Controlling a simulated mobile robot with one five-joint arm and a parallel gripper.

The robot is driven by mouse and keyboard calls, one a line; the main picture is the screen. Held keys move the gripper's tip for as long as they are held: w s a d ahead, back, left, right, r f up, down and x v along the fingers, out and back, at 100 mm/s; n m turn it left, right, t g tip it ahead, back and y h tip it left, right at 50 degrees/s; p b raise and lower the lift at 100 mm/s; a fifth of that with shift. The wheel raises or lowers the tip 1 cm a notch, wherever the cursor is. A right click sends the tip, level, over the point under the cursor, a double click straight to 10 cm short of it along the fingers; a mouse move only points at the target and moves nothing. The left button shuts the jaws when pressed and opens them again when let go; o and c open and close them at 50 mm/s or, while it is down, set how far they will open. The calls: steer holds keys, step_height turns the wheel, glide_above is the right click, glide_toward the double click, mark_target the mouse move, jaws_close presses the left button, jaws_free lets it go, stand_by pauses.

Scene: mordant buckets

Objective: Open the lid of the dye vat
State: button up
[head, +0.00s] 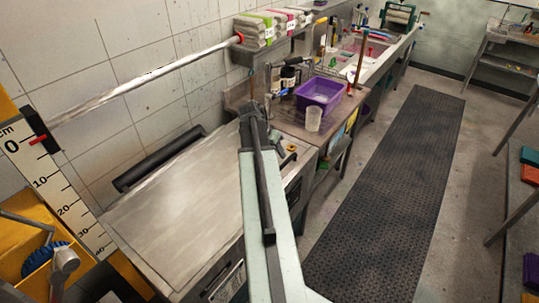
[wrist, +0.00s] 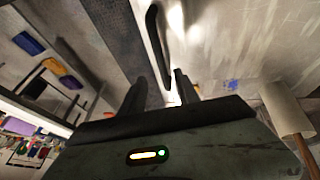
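The dye vat appears to be the steel unit at the left in the head view, with its broad flat lid (head: 165,215) lying down, shut. My arm crosses the lid's right part and hides some of it. My gripper (head: 254,112) is at the far end of the arm, near the lid's far right corner; its fingers are hard to make out there. In the wrist view my gripper (wrist: 160,85) has its two dark fingers apart. A curved black handle (wrist: 154,38) on a pale metal surface lies ahead, its near end between the fingers in the picture; I cannot tell whether they touch.
A purple tub (head: 319,93) and a clear beaker (head: 314,118) stand on the steel counter beyond the vat. A yellow bin (head: 30,262) is at the lower left. The dark floor mat (head: 385,190) at the right is clear.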

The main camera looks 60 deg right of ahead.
mark_target(283, 164)
steer(key=b+x, duration=0.6)
steer(key=x, duration=0.1)
steer(key=shift+w+a+f+b, duration=0.1)
steer(key=shift+w+a+b, duration=0.1)
steer(key=shift+b, duration=0.15)
steer(key=shift+s+d+f+b, duration=0.1)
steer(key=shift+d+f+b, duration=0.2)
steer(key=shift+f+b, duration=0.05)
steer(key=shift+r, duration=0.1)
jaws_close()
stand_by(0.6)
